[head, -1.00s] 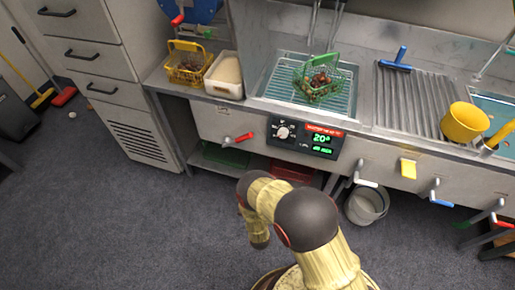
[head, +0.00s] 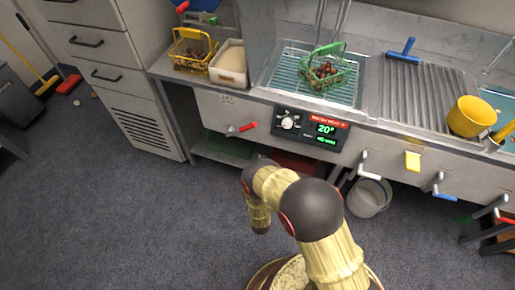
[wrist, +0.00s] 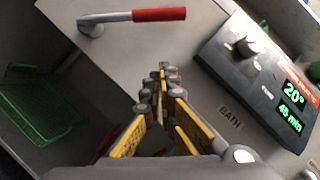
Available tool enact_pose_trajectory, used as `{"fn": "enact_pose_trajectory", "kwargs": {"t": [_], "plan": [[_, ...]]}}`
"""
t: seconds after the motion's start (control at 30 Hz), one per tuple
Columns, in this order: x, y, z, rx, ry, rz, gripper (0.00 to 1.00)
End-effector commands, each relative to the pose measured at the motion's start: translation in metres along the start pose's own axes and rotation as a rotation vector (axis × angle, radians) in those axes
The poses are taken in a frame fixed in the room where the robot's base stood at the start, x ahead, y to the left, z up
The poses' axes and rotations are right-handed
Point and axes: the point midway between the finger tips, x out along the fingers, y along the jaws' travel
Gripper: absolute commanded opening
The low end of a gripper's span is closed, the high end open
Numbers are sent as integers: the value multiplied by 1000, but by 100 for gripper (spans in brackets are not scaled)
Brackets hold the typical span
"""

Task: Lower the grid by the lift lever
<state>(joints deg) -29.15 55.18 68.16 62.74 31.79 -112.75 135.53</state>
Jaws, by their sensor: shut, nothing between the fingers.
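The lift lever, with a red grip (head: 247,127) on a metal arm, sticks out of the counter front left of the control panel. It also shows in the wrist view (wrist: 158,15), lying roughly level. My gripper (wrist: 163,72) is shut and empty, below the lever and apart from it. In the head view my gripper is not clearly visible. The wire grid (head: 290,74) sits at the top of the bath opening in the counter. A green basket (head: 338,77) of chestnuts stands on it.
The control panel (head: 309,128) reads 20° and shows in the wrist view (wrist: 262,80), right of my gripper. A yellow basket (head: 176,62) and white tub (head: 229,78) stand left of the bath. Other levers (head: 366,165) line the front at right.

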Motion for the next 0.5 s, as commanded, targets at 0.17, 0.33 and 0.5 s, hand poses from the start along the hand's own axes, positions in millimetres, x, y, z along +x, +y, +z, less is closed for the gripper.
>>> {"fn": "enact_pose_trajectory", "kwargs": {"t": [0.17, 0.33, 0.5], "plan": [[29, 0, -2, 0, 1, -5, 0], [63, 0, -2, 0, -1, -5, 0], [95, 0, -2, -1, 0, -4, 0]]}}
